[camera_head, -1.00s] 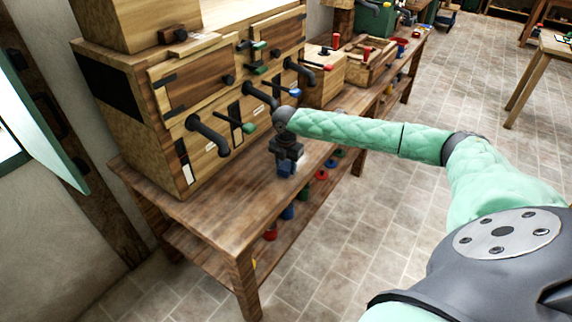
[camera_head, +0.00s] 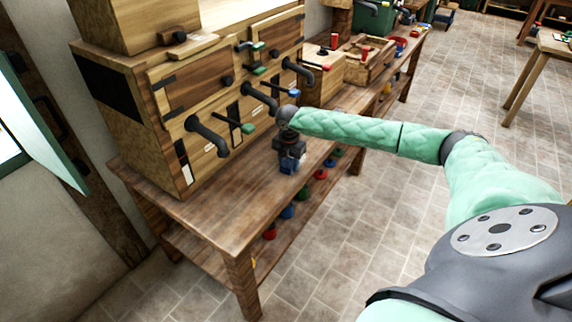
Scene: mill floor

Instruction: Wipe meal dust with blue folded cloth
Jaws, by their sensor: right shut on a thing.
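My right gripper (camera_head: 289,165) points down at the front part of the wooden bench top, before the wooden machine. It is shut on the blue folded cloth (camera_head: 286,170), of which only a small blue part shows below the fingers. The cloth is at or just above the bench top; I cannot tell if it touches. Meal dust is not clearly visible; the bench top (camera_head: 215,212) looks brown and faintly uneven in tone. My left gripper is not in view.
The wooden machine (camera_head: 125,120) with dark pipes and coloured handles (camera_head: 246,128) stands close behind the gripper. A wooden tray (camera_head: 369,66) sits farther along the bench. Several coloured items (camera_head: 288,211) lie on the lower shelf. The bench's near left top is clear.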

